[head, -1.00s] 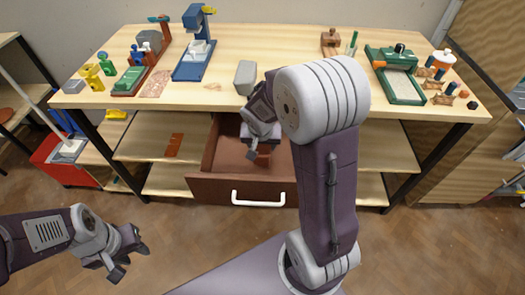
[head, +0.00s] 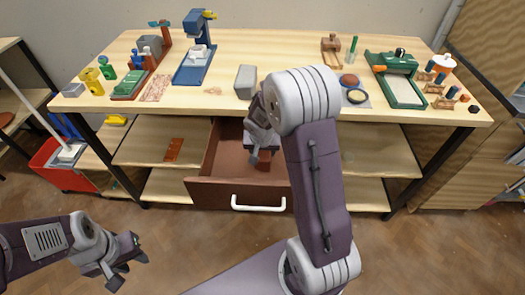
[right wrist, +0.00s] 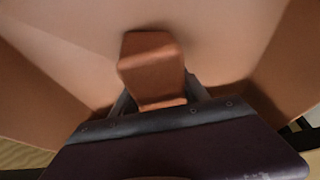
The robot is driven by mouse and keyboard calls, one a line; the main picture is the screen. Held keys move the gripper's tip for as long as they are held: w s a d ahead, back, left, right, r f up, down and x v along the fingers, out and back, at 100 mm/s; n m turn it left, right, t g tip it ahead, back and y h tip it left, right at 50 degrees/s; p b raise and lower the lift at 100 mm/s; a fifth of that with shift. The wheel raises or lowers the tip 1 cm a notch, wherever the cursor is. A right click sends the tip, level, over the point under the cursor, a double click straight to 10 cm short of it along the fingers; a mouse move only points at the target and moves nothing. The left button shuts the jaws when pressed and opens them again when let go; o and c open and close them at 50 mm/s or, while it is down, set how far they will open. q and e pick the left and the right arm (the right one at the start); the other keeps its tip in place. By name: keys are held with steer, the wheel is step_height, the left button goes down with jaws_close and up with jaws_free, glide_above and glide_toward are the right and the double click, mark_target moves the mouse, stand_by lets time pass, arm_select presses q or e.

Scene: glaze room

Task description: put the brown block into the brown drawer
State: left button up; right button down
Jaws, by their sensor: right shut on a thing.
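The brown drawer (head: 215,193) stands pulled out below the bench, with a white handle (head: 258,206) on its front. My right gripper (head: 262,150) reaches down into the drawer opening. It is shut on the brown block (head: 264,159), which also shows between the fingers in the right wrist view (right wrist: 150,65). There the drawer's pale floor (right wrist: 225,30) lies beyond the block, with darker walls at both sides. I cannot tell whether the block touches the floor. My left gripper (head: 130,270) is open and empty at the lower left, away from the drawer.
The bench (head: 285,55) carries several tools and small pots. Shelves flank the drawer, with a reddish-brown flat piece (head: 174,149) on the left one. A red bin (head: 62,170) stands at the left.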

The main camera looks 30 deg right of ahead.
steer(key=shift+f, duration=0.1)
steer(key=c, duration=0.6)
jaws_free()
steer(key=p+v, duration=0.3)
steer(key=v, duration=0.9)
steer(key=shift+p, duration=0.35)
steer(key=shift+r, duration=0.25)
